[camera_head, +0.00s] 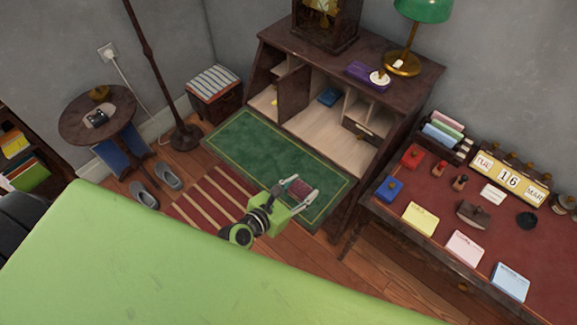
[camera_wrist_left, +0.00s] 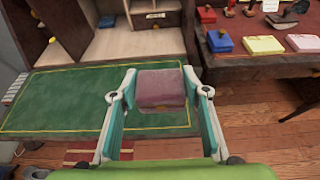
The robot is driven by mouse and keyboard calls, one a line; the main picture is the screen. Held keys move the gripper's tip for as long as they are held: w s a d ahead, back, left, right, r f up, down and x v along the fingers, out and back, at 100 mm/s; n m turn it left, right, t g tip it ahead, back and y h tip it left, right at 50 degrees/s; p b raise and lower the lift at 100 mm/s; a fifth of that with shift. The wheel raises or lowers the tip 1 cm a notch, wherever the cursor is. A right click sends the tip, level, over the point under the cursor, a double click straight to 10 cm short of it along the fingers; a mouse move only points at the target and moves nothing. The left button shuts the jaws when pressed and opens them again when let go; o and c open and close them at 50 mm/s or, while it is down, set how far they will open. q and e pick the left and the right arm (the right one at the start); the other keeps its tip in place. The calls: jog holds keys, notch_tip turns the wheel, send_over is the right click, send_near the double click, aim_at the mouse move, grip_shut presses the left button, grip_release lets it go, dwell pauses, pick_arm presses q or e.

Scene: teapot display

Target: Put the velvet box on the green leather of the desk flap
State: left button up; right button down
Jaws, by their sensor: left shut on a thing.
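My left gripper (camera_head: 301,193) is shut on a small dusky red velvet box (camera_head: 298,187). In the left wrist view the box (camera_wrist_left: 161,88) sits between the two fingers. The green leather of the desk flap (camera_head: 265,150) has a gold border line and lies open in front of the bureau. In the head view the box appears over the flap's right part, near its front edge. In the left wrist view the leather (camera_wrist_left: 60,98) spreads behind and left of the box. I cannot tell whether the box touches it. My right gripper is not in view.
The bureau (camera_head: 400,130) stands behind the flap, with a blue box (camera_head: 329,96) inside. A lamp (camera_head: 404,62) and a purple box (camera_head: 366,74) are on its top. A red-topped desk (camera_head: 430,185) with cards and boxes stands at right. The flap's left part is bare.

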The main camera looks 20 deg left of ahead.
pick_arm(q)
jog(key=w+a+f+b, duration=0.1)
jog(key=w+f+b, duration=0.1)
jog(key=w+b, duration=0.1)
jog(key=w+a+f+b, duration=0.1)
jog(key=w+f+b, duration=0.2)
jog(key=w, duration=0.1)
jog(key=w+a+f+b, duration=0.1)
jog(key=w+f+b, duration=0.2)
jog(key=b, duration=0.1)
jog(key=shift+w+a, duration=0.3)
jog(key=shift+a, duration=0.05)
jog(key=shift+w+a+f+b, duration=0.15)
jog(key=shift+w+f+b, duration=0.3)
jog(key=shift+w+b, duration=0.15)
jog(key=shift+w+f+b, duration=0.1)
jog(key=shift+f+b, duration=0.15)
jog(key=shift+b, duration=0.2)
jog(key=f+b, duration=0.1)
jog(key=b, duration=0.1)
jog(key=f+b, duration=0.2)
jog(key=shift+w+a+f, duration=0.15)
jog(key=shift+w, duration=0.05)
